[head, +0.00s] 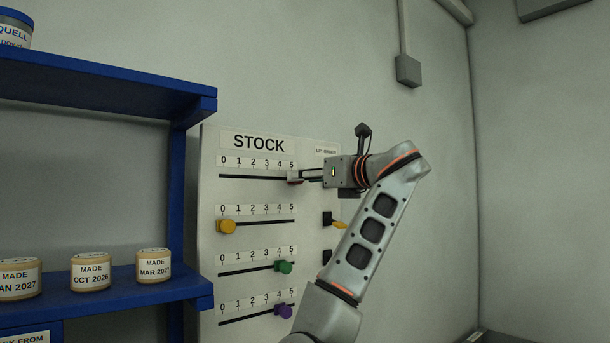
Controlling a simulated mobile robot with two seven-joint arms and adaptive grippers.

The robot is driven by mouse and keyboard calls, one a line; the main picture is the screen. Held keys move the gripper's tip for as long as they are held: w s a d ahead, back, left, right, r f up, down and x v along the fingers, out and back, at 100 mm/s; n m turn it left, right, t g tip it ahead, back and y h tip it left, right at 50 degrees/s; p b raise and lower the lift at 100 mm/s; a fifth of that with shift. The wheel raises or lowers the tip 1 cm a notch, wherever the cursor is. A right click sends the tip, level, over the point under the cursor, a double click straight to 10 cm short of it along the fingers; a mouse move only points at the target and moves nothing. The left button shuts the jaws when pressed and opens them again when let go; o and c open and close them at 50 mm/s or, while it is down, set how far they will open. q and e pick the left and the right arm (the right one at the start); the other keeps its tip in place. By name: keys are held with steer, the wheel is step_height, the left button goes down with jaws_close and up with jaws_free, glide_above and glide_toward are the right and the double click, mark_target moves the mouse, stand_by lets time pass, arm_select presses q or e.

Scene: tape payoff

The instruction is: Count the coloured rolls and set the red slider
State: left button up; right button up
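The STOCK board (212,240) hangs on the wall with several slots, each under a 0 to 5 scale. The red slider (293,182) is at the 5 end of the top slot, mostly hidden by my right gripper (296,177). The fingertips are at the slider, pointing left; whether they grip it is too small to tell. The yellow slider (227,226) is at 0, the green slider (284,267) between 4 and 5, and the purple slider (283,311) between 4 and 5. No coloured rolls show. My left gripper is not in view.
A blue shelf unit (177,200) stands left of the board. Tan tins (90,271) with MADE date labels sit on its lower shelf, and another tin (14,30) on top. Small switches (327,218) are at the board's right edge, partly behind my arm. A grey wall box (408,70) hangs above.

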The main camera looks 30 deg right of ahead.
steer(key=shift+w, duration=0.5)
jaws_close()
